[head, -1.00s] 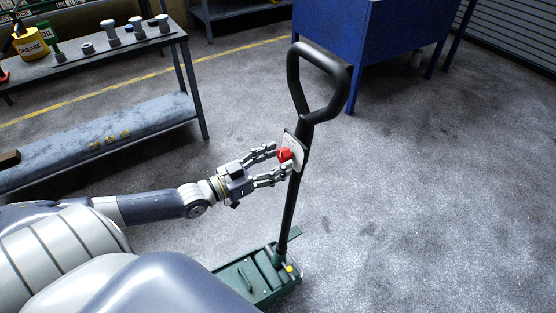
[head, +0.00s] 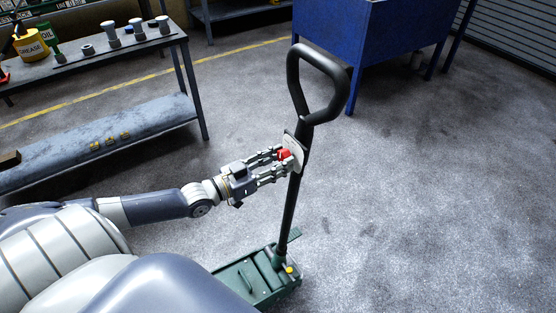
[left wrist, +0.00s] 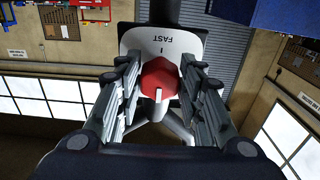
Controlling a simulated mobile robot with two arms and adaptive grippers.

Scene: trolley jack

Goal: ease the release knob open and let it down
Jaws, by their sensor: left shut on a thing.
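The red release knob (head: 284,154) sits on a pale plate (head: 297,150) on the black handle (head: 292,200) of the trolley jack. In the left wrist view the red knob (left wrist: 160,80) has a white pointer mark, and the plate (left wrist: 150,40) reads "FAST". My left gripper (head: 281,160) is shut on the knob, with a finger on each side; it also shows in the left wrist view (left wrist: 160,90). The handle stands nearly upright from the green jack body (head: 250,275), which my own body partly hides. My right gripper is not in view.
A grey workbench (head: 120,48) with several metal parts and a yellow grease tin (head: 30,46) stands at the left. A blue cabinet (head: 390,40) stands behind the handle. The floor to the right is clear.

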